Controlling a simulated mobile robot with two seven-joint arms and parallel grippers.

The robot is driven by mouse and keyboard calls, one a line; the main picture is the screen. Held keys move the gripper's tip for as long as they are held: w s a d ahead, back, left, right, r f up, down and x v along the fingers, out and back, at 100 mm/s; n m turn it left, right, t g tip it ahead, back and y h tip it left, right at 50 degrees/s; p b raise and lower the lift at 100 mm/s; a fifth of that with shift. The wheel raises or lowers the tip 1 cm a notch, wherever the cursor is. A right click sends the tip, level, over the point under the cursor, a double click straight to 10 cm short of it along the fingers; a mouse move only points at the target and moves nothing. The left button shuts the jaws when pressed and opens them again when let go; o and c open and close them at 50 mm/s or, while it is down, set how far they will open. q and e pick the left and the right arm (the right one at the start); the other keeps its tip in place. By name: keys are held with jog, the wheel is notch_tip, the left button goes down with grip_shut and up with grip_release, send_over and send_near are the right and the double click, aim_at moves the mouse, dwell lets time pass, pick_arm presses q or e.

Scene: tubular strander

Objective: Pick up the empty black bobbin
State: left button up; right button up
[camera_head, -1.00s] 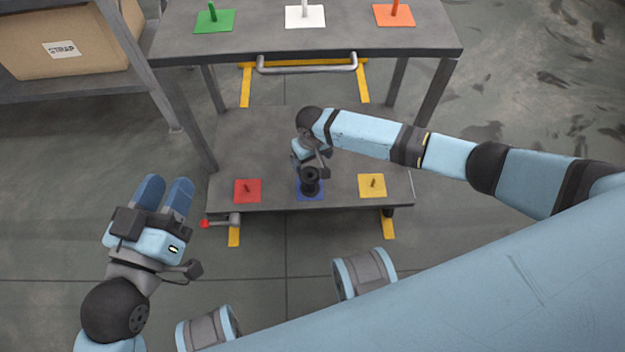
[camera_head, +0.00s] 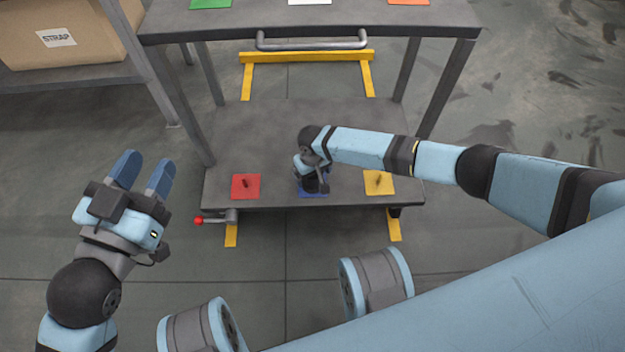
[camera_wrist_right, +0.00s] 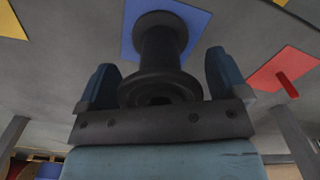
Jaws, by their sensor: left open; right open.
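The empty black bobbin (camera_wrist_right: 160,55) stands on the blue square (camera_wrist_right: 195,22) of the cart's lower shelf. In the right wrist view it lies between the two blue fingers of my right gripper (camera_wrist_right: 162,80), which is open, with a gap visible at each side. In the head view the right gripper (camera_head: 312,178) is at the bobbin and mostly covers it; the blue square (camera_head: 313,194) shows below. My left gripper (camera_head: 145,172) is open and empty, left of the cart and away from the bobbin.
The lower shelf (camera_head: 270,130) also has a red square (camera_head: 245,187) and a yellow square (camera_head: 379,183), each with a short peg. The upper shelf (camera_head: 300,28) overhangs behind. A red-tipped lever (camera_head: 215,218) juts out at front left. A cardboard box (camera_head: 60,35) sits on a rack at left.

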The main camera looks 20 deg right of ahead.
jog(key=c, duration=0.9)
